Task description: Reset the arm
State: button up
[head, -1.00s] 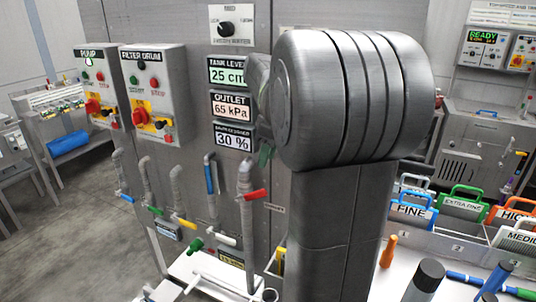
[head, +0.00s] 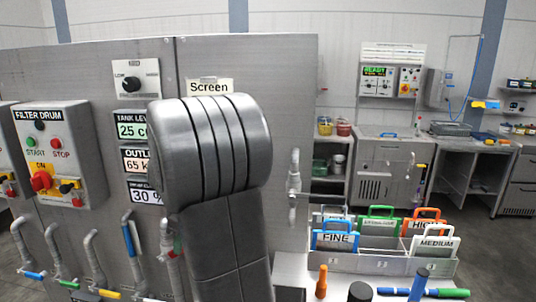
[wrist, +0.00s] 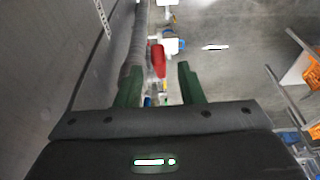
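My gripper (wrist: 157,80) shows in the wrist view with its two green fingers apart and nothing held between them. A red valve handle (wrist: 157,60) on a grey pipe (wrist: 135,50) lies beyond the fingertips; I cannot tell the exact gap. In the head view my grey arm fills the middle and hides most of my gripper. The arm stands in front of the steel panel (head: 75,75), covering part of its readouts.
The filter drum box (head: 60,150) and several valve pipes (head: 95,260) are at left. Plates labelled FINE (head: 336,238) and MEDIUM (head: 435,246) stand in a rack at right. An orange-handled tool (head: 321,282) stands in front. Open floor (head: 480,245) lies at far right.

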jog(key=shift+x, duration=1.6)
jog(key=shift+d, duration=0.1)
jog(key=shift+r, duration=0.15)
